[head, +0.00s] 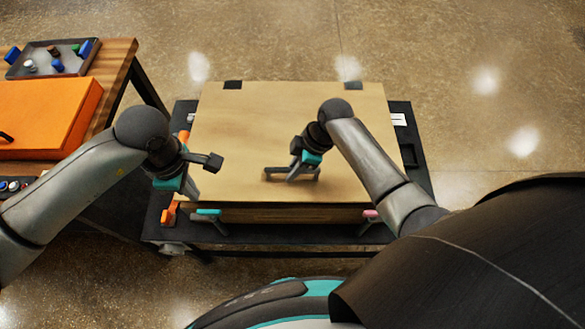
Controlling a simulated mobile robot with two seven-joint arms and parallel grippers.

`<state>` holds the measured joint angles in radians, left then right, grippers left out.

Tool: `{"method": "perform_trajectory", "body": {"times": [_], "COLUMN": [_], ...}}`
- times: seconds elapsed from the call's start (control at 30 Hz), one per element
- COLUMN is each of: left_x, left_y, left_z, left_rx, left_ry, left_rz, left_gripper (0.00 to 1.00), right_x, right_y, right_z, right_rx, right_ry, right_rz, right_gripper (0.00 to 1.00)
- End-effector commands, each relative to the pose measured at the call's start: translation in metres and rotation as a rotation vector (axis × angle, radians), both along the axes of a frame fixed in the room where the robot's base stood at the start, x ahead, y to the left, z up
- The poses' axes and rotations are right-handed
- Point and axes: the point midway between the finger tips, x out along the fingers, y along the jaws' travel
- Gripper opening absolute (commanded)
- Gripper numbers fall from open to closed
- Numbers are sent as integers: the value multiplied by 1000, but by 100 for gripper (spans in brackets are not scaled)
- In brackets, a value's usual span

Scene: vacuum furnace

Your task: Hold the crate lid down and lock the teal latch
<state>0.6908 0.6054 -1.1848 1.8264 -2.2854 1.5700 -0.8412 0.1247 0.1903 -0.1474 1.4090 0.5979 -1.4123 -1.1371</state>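The crate (290,215) is a wooden box with a broad tan lid (290,110) that appears flat on top. A dark bar handle (275,175) is at the lid's middle, towards the front. The teal latch (208,212) is on the crate's front side at the left, with a grey lever angling down. My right gripper (292,178) points down at the handle; whether it grips the bar or only touches it is unclear. My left gripper (192,190) is above the lid's front left corner, just behind the teal latch and apparently apart from it. Its finger gap is hidden.
A pink latch (371,214) is on the crate's front right. The crate stands on a black platform (420,170) with orange parts at its left edge. A wooden bench (117,62) at left carries an orange case (45,110) and a tray (38,72). Floor at right is clear.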

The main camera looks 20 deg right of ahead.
Motion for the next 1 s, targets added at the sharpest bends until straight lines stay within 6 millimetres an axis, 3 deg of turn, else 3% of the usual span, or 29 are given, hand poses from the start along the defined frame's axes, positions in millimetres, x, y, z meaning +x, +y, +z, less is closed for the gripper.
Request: {"method": "perform_trajectory", "body": {"times": [0.17,1.0], "left_x": [0,0], "left_y": [0,0], "left_z": [0,0], "left_rx": [0,0], "left_ry": [0,0], "left_rz": [0,0], "left_gripper": [0,0], "right_x": [0,-1], "right_y": [0,0], "right_z": [0,0], "right_rx": [0,-1], "right_ry": [1,2], "right_rz": [0,0], "right_gripper": [0,0]}}
